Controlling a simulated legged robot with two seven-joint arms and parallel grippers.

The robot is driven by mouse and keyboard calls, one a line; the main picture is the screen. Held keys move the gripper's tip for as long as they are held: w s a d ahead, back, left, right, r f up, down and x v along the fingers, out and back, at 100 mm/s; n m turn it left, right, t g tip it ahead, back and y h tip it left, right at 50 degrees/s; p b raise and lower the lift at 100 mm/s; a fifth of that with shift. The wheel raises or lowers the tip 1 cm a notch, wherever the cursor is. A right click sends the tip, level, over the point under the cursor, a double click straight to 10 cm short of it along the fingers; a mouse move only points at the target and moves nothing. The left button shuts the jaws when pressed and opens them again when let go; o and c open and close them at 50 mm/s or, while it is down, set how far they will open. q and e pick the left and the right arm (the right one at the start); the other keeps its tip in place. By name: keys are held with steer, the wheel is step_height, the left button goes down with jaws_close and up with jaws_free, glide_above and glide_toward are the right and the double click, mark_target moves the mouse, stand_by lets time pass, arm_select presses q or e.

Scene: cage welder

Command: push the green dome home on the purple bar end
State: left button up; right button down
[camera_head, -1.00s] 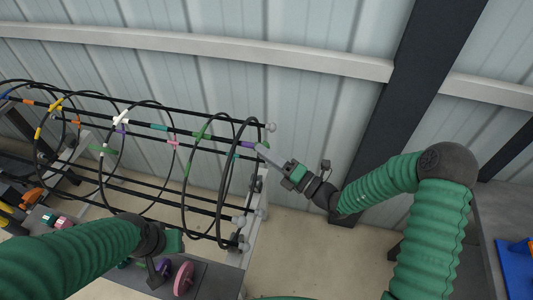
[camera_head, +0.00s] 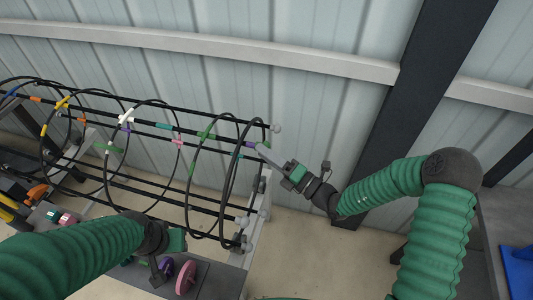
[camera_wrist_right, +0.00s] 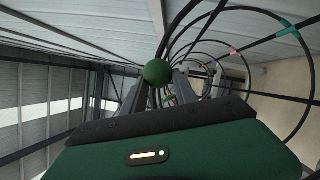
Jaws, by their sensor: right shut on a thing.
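The green dome (camera_wrist_right: 157,72) shows between the two fingers of my right gripper in the right wrist view. In the head view my right gripper (camera_head: 264,149) is shut on it at the right end of the cage. The purple bar end (camera_head: 249,143) lies just left of the dome, in line with it. The two look to meet or nearly meet; the fingertips hide the exact contact. My left gripper (camera_head: 160,268) hangs at the lower left near the coloured discs; its jaw opening does not show clearly.
Several black hoops (camera_head: 189,190) ring the long bars, which carry coloured bands. Open floor lies right of the cage.

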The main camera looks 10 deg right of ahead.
steer(key=shift+w+a, duration=0.1)
steer(key=shift+a, duration=0.2)
steer(key=c, duration=0.9)
jaws_free()
